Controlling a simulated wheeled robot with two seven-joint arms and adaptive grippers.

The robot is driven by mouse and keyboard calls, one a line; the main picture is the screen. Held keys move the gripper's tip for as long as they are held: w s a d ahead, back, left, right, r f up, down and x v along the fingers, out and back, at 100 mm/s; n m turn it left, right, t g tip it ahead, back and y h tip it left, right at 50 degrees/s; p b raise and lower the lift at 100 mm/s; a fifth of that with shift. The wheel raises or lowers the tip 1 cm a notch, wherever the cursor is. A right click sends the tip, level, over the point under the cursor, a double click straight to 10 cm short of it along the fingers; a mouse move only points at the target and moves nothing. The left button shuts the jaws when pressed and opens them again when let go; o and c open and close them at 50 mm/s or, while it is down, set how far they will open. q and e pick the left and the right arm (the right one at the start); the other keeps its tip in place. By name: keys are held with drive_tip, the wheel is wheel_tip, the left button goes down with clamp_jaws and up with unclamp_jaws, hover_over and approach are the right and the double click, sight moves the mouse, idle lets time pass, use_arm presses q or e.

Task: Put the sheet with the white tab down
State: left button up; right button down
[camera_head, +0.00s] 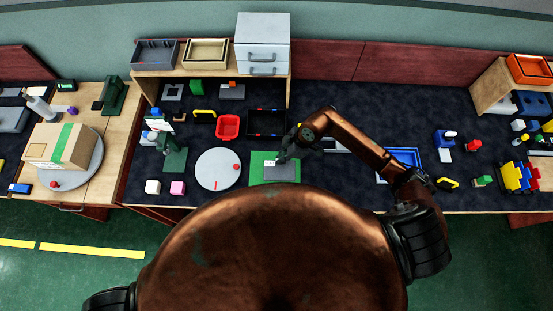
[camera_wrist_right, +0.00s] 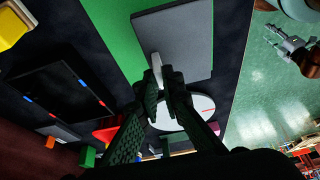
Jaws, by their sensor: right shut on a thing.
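A grey sheet (camera_head: 281,173) with a white tab (camera_head: 269,163) is over a green mat (camera_head: 257,178) at the middle front of the dark table. My right gripper (camera_head: 283,158) is at the sheet's far edge. In the right wrist view my right gripper (camera_wrist_right: 159,82) is shut on the white tab (camera_wrist_right: 156,62), and the grey sheet (camera_wrist_right: 187,45) extends from it, covering part of the green mat (camera_wrist_right: 118,35). I cannot tell whether the sheet touches the mat. A grey hand, apparently my left gripper (camera_wrist_right: 292,48), shows small at the upper right; its jaws are unclear.
A round pale disc (camera_head: 214,172) lies left of the mat. A red bin (camera_head: 228,126) and a black tray (camera_head: 266,123) stand behind. A blue tray (camera_head: 405,158) is to the right, partly behind my arm. Bare table lies behind my right arm.

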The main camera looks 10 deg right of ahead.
drive_tip(key=w+f, duration=0.1)
drive_tip(key=w+a+f, duration=0.1)
drive_tip(key=f, duration=0.1)
drive_tip(key=shift+w+a+f, duration=0.1)
drive_tip(key=shift+w+f, duration=0.2)
drive_tip(key=shift+w, duration=0.05)
wheel_tip(320, 180, down, 3)
drive_tip(key=shift+r, duration=0.1)
drive_tip(key=c, duration=2.1)
unclamp_jaws()
drive_tip(key=v, duration=1.2)
drive_tip(key=shift+s, duration=0.1)
